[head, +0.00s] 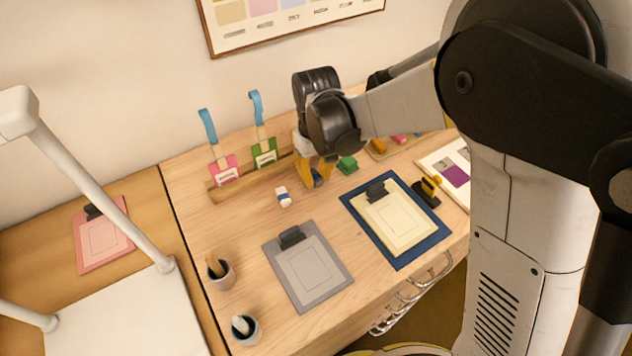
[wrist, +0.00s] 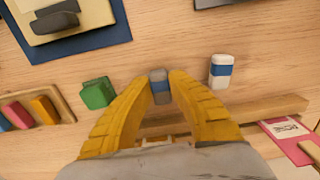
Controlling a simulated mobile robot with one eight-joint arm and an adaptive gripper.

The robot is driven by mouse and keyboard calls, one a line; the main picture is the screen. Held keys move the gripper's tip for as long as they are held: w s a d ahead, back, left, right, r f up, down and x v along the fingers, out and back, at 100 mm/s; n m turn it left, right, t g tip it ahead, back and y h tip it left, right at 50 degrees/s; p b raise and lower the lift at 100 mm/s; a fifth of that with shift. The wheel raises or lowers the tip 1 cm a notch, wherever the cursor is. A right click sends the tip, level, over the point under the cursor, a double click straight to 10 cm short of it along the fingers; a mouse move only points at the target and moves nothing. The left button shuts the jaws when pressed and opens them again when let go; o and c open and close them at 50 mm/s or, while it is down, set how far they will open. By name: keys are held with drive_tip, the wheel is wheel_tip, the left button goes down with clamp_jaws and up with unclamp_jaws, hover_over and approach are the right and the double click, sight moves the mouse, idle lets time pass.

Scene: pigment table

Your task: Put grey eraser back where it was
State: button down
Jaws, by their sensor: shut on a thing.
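The grey eraser (wrist: 160,88) with a blue band is between my gripper's yellow fingertips in the wrist view. My gripper (wrist: 160,96) is shut on it. In the head view my gripper (head: 316,182) points down over the table near the wooden rail, and the fingers mostly hide the eraser. I cannot tell whether the eraser touches the table. A white eraser (wrist: 221,70) with a blue band stands apart to the right of the fingers; in the head view it is left of my gripper (head: 283,197).
A green object (head: 347,164) is close right of my gripper. The wooden rail (head: 222,190) holds pink (head: 224,170) and green (head: 264,153) tags. A grey clipboard (head: 308,272), blue mat (head: 402,262), and two cups (head: 221,276) (head: 246,331) stand nearer the front. A pastel tray (wrist: 62,106) is left in the wrist view.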

sight(316, 176)
drive_tip(key=shift+f, duration=0.6)
drive_tip(key=shift+f, duration=0.2)
drive_tip(key=c, duration=1.4)
unclamp_jaws()
drive_tip(key=shift+r, duration=0.15)
wheel_tip(316, 176, up, 12)
drive_tip(key=p, duration=0.4)
drive_tip(key=s+d+r+m+t, duration=0.2)
drive_tip(key=s+d+r, duration=0.15)
drive_tip(key=d, duration=0.35)
drive_tip(key=s+d+r+m+t, duration=0.2)
drive_tip(key=d+r, duration=0.3)
drive_tip(key=d, duration=0.3)
drive_tip(key=s+d+m+t, duration=0.1)
drive_tip(key=s+d, duration=0.1)
drive_tip(key=d, duration=0.1)
drive_tip(key=s+d+m+t, duration=0.1)
drive_tip(key=s+d, duration=0.2)
drive_tip(key=s+d+m+t, duration=0.1)
drive_tip(key=s+d, duration=0.2)
drive_tip(key=shift+s, duration=0.15)
